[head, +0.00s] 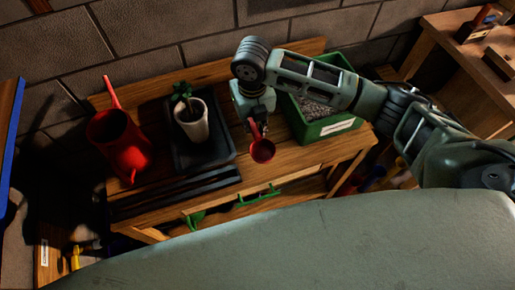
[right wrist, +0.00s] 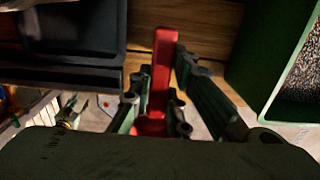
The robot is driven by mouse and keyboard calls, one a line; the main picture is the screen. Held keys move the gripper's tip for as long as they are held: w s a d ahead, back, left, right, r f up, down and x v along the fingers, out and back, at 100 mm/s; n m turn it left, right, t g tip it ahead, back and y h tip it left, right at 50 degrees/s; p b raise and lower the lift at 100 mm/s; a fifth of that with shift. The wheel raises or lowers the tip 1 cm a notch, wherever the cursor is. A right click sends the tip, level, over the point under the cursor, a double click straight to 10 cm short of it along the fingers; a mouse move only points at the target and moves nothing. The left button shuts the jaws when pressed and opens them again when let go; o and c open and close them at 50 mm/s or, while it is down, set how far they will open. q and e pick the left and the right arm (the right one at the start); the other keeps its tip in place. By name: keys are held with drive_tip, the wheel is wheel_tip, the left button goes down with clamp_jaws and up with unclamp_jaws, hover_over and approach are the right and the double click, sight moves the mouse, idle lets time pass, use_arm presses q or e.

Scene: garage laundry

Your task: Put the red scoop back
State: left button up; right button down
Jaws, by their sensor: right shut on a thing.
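The red scoop (head: 262,150) is in my right gripper (head: 256,124), above the wooden bench between the dark tray and the green box. In the right wrist view my right gripper (right wrist: 155,108) is shut on the scoop's red handle (right wrist: 163,75), with fingers on both sides of it. The scoop's bowl hangs toward the bench's front edge in the head view. The green box (head: 318,130) holds grey granular material and stands to the right of the scoop. My left gripper is not in view.
A dark tray (head: 220,155) holds a white pot (head: 193,124) with a small plant. A red watering can (head: 120,143) stands at the bench's left. Green-handled tools (head: 258,195) are at the bench's front. Another wooden table (head: 455,60) is at the upper right.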

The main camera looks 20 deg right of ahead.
sight(255, 133)
drive_tip(key=f, duration=0.3)
drive_tip(key=f+p, duration=0.1)
drive_tip(key=f, duration=0.1)
drive_tip(key=shift+d+f, duration=0.1)
drive_tip(key=shift+d, duration=0.15)
wheel_tip(255, 133, down, 4)
drive_tip(key=shift+p, duration=0.5)
drive_tip(key=shift+f, duration=0.25)
drive_tip(key=shift+w, duration=0.1)
drive_tip(key=shift+f, duration=0.1)
drive_tip(key=shift+f, duration=0.1)
drive_tip(key=c, duration=1.7)
unclamp_jaws()
drive_tip(key=shift+o, duration=0.2)
